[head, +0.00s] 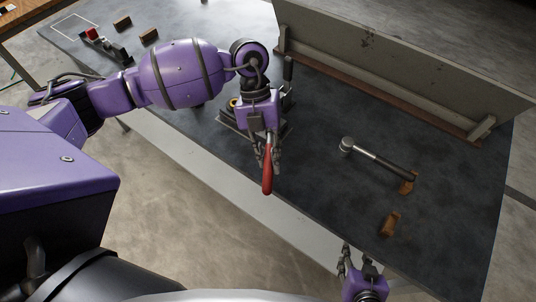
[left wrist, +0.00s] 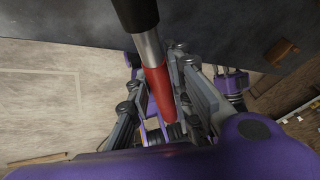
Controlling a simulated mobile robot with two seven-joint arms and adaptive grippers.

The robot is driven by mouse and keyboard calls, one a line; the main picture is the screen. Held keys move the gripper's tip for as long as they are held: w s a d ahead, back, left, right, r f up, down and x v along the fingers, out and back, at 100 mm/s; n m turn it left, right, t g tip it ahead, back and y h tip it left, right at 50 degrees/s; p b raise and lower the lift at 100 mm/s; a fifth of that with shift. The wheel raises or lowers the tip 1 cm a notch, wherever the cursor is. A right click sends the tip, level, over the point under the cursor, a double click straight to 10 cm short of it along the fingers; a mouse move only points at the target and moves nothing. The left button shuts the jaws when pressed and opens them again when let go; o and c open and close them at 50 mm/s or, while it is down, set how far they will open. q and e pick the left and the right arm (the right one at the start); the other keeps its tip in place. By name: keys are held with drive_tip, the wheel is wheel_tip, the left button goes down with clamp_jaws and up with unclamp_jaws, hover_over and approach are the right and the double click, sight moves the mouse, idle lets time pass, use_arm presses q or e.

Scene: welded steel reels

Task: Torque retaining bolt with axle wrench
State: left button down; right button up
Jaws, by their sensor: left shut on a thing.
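My left gripper (head: 268,155) is shut on a red-handled tool (head: 267,178), above the near part of the dark table. In the left wrist view the tool's red grip (left wrist: 158,90) lies between the fingers, with a silver collar and a thick black part beyond it. Behind the gripper, a dark fixture (head: 233,122) with a brass-coloured part is mostly hidden, so I cannot make out the retaining bolt. A wrench (head: 372,155) with a round silver head and black handle lies on the table to the right. My right gripper (head: 354,262) is empty at the near table edge, its fingers apart.
Brown blocks (head: 390,223) lie at the right; another (head: 409,183) is at the wrench's handle end. A grey panel (head: 400,65) stands along the back. A red and black item (head: 103,43) and small brown blocks (head: 122,23) are at far left. The table's right part is mostly clear.

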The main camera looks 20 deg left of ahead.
use_arm(q)
drive_tip(key=shift+w+r, duration=0.1)
drive_tip(key=shift+r, duration=4.75)
